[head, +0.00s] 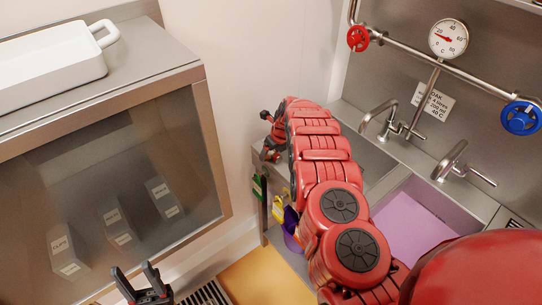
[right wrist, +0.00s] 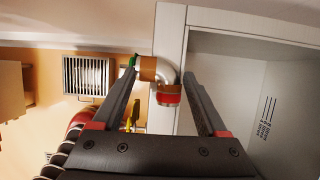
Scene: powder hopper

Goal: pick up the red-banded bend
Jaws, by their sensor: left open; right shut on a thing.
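The red-banded bend (right wrist: 168,88) is a grey metal elbow with a red band at its lower end and an orange-brown part on its left. It sits between the fingertips of my right gripper (right wrist: 160,73) in the right wrist view, and the gripper is shut on it. In the head view my red right arm reaches up and left over the sink counter and hides most of that gripper; I cannot make out the bend there. My left gripper (head: 143,280) is open and empty at the lower edge of the head view, in front of the glass-fronted cabinet.
A steel cabinet (head: 215,140) with labelled boxes inside carries a white tray (head: 50,68). The sink (head: 412,222), taps (head: 380,118) and red (head: 358,38) and blue (head: 521,118) valve wheels are at right. Green, yellow and purple items are beside the counter.

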